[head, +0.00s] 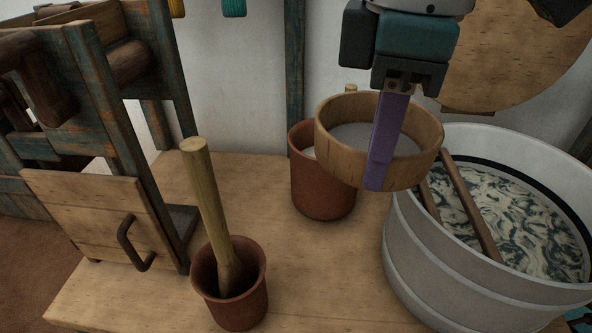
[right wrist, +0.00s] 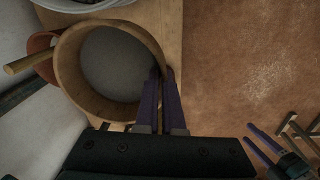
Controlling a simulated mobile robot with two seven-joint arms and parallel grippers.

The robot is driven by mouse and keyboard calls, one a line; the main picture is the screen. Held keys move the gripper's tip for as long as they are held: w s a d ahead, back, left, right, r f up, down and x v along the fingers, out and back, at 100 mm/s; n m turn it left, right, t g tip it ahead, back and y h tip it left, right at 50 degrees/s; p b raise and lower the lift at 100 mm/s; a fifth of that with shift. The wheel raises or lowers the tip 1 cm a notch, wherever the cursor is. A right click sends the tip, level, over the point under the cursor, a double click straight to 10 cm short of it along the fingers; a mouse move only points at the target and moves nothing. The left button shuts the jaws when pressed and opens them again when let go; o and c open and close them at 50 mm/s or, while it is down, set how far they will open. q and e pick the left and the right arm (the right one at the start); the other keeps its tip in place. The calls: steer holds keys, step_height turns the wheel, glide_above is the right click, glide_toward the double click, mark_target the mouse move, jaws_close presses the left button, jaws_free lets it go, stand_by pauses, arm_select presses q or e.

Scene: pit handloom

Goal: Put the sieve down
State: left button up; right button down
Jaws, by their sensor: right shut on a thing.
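The sieve (head: 330,140) is a round wooden hoop with a grey mesh. My right gripper (head: 381,160) is shut on its rim and holds it up, roughly level, in front of the tub's left edge. In the right wrist view the sieve (right wrist: 66,70) fills the upper left, with its rim between the purple fingers of my right gripper (right wrist: 161,95). The hoop hides part of the terracotta pot behind it. My left gripper (right wrist: 262,147) shows only in the right wrist view at the lower right, its fingers apart and empty.
The wooden table (head: 160,245) bears a terracotta pot (head: 322,190), a smaller pot (head: 240,305) with an upright wooden pestle (head: 205,190), and a grey tub (head: 420,255) of marbled liquid with sticks across it. A wooden frame stands left. Bare tabletop shows between the pots and tub.

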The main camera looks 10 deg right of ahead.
steer(key=f+n+b, duration=0.1)
steer(key=f+b, duration=0.4)
steer(key=f, duration=0.4)
steer(key=f+n+b, duration=0.2)
steer(key=f+b, duration=0.3)
steer(key=f, duration=0.5)
steer(key=s+a+f+n+b, duration=0.1)
steer(key=f+b, duration=0.3)
steer(key=f, duration=0.6)
steer(key=shift+a+f+b, duration=0.1)
steer(key=shift+f+b, duration=0.1)
steer(key=shift+b, duration=0.2)
step_height(320, 180, down, 5)
steer(key=b, duration=0.2)
steer(key=shift+r+b, duration=0.15)
steer(key=shift+b, duration=0.25)
arm_select(q)
step_height(320, 180, down, 20)
